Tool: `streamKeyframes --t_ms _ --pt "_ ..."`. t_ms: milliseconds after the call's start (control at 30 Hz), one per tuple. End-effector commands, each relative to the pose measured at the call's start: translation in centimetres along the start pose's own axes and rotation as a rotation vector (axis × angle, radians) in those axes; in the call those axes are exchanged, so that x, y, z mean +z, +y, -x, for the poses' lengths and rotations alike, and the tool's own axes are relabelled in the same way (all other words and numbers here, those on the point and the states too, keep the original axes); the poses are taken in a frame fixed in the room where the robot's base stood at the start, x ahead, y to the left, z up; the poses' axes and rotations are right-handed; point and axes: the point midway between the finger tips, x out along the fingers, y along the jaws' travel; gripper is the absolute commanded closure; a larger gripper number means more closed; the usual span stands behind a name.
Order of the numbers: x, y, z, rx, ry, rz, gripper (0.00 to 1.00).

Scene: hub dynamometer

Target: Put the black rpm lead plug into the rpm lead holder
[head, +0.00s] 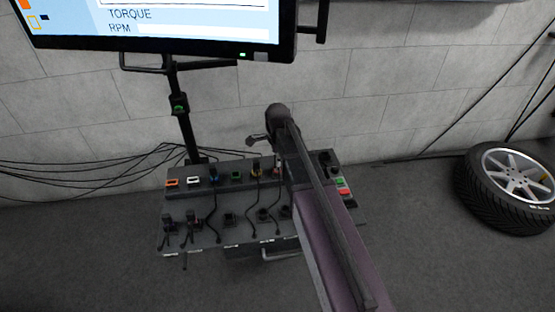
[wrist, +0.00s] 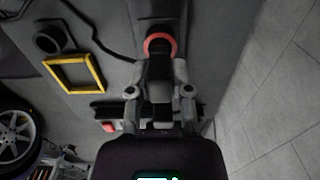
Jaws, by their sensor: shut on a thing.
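In the wrist view my gripper (wrist: 160,68) is shut on a black plug (wrist: 159,78), with one grey finger on each side. A red ring (wrist: 160,45) shows just beyond the plug; I cannot tell whether the plug touches it or is inside it. In the head view my gripper is mostly hidden by my arm, above the right part of the dark sloping panel (head: 206,236). I cannot tell which holder is the rpm lead holder.
The panel has an orange socket (head: 172,183), a white socket (head: 193,180) and other coloured ones, with black leads. A yellow square frame (wrist: 75,73) and a dark round fitting (wrist: 48,40) lie left of my gripper.

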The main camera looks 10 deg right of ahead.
Motion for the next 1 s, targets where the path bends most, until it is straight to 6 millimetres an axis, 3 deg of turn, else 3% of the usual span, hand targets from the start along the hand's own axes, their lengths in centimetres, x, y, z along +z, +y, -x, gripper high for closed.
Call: streamKeyframes --t_ms 1000 --pt "0.0 0.0 2.9 0.0 0.0 0.0 1.0"
